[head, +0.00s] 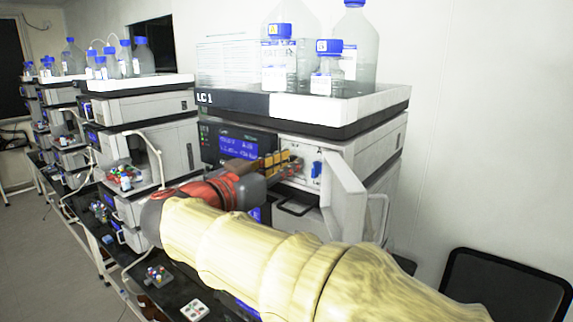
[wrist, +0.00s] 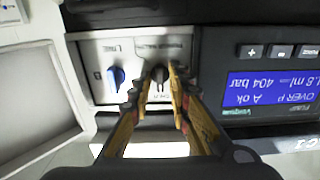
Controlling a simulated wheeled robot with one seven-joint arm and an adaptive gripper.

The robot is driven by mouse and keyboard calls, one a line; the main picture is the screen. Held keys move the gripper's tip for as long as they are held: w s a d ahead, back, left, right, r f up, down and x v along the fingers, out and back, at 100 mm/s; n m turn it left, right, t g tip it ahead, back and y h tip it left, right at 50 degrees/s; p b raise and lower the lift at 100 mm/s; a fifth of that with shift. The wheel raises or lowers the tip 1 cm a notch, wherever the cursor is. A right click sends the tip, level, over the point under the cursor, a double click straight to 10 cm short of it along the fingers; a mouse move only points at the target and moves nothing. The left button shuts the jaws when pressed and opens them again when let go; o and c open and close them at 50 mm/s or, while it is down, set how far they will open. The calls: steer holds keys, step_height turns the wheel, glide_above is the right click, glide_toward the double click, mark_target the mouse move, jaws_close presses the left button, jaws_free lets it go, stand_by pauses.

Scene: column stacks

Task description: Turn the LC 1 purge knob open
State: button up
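The LC 1 stack (head: 204,98) stands in the middle of the head view, with a pale valve panel (wrist: 97,53) uncovered on its pump module. The panel carries a dark knob (wrist: 160,73) and a blue knob (wrist: 116,78); the blue knob also shows in the head view (head: 316,170). The small panel print is too blurred to tell which is the purge knob. My gripper (wrist: 159,72) is open at the panel, its fingertips on either side of the dark knob. I cannot tell whether they touch it. The blue knob is outside the fingers.
An open door (head: 345,200) swings out to the right of the panel. The lit display (wrist: 258,90) reads "OVER P" and 404 bar. Bottles (head: 328,68) stand on the stack's top tray. A dark chair (head: 505,285) is at lower right; other stacks stand left.

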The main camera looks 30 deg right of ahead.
jaws_close()
steer(key=n+b, duration=0.2)
steer(key=n, duration=0.1)
steer(key=shift+f+n+b, duration=0.1)
steer(key=shift+n+b, duration=0.2)
steer(key=shift+w+n+p, duration=0.15)
steer(key=shift+n+p, duration=0.25)
steer(key=shift+n, duration=6)
